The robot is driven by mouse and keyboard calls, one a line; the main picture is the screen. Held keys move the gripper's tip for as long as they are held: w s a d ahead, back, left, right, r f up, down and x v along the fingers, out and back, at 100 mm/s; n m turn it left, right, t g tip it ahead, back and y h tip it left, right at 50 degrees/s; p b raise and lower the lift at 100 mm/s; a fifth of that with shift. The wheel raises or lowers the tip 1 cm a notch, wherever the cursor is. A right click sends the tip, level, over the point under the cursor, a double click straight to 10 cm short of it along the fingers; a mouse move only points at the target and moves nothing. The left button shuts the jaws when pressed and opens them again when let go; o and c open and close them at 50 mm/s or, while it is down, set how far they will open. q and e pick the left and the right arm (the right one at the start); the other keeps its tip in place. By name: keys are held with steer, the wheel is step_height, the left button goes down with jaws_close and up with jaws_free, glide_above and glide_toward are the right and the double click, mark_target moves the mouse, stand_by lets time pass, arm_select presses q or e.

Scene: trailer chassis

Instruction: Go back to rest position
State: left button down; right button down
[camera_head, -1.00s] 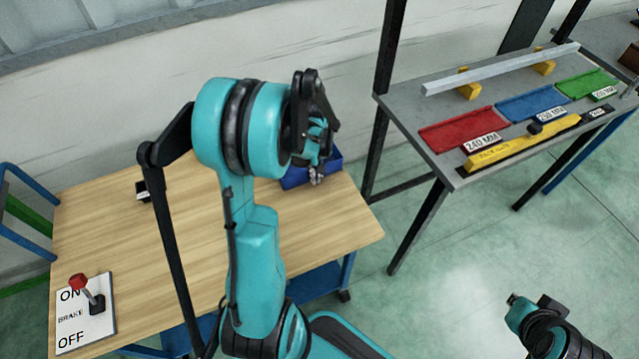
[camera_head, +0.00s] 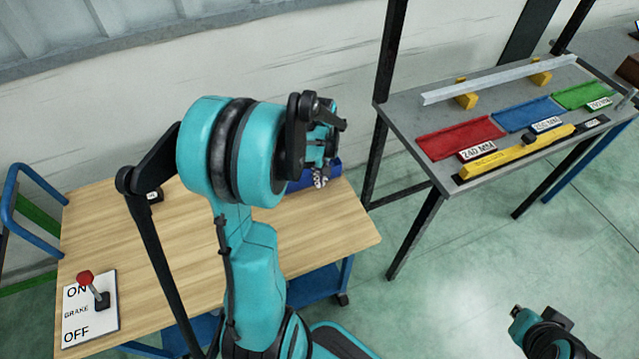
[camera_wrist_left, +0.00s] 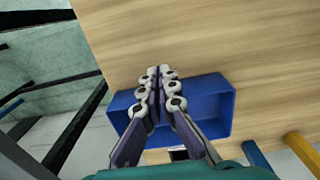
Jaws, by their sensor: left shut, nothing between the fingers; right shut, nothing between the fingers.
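My left gripper (camera_head: 320,178) is at the far right part of the wooden table, partly hidden behind my own teal arm. In the left wrist view, my left gripper (camera_wrist_left: 158,74) has its fingers together with nothing between them, over a blue bin (camera_wrist_left: 218,105). The blue bin (camera_head: 334,169) also shows behind the gripper in the head view. My right gripper (camera_head: 516,312) is low at the right, above the green floor, small and apart from any object; it is shut and empty.
The wooden table (camera_head: 335,225) carries a brake lever panel (camera_head: 75,325) with a red-knobbed lever (camera_head: 87,279). A grey bench (camera_head: 400,115) at right holds red (camera_head: 455,135), blue (camera_head: 525,112) and green (camera_head: 580,95) trays, a yellow gauge (camera_head: 515,152) and a metal bar (camera_head: 500,78). Floor between them is clear.

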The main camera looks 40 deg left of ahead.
arm_select(q)
steer(key=shift+s+d+r+p, duration=0.15)
steer(key=shift+r+p, duration=0.45)
steer(key=shift+r, duration=1.7)
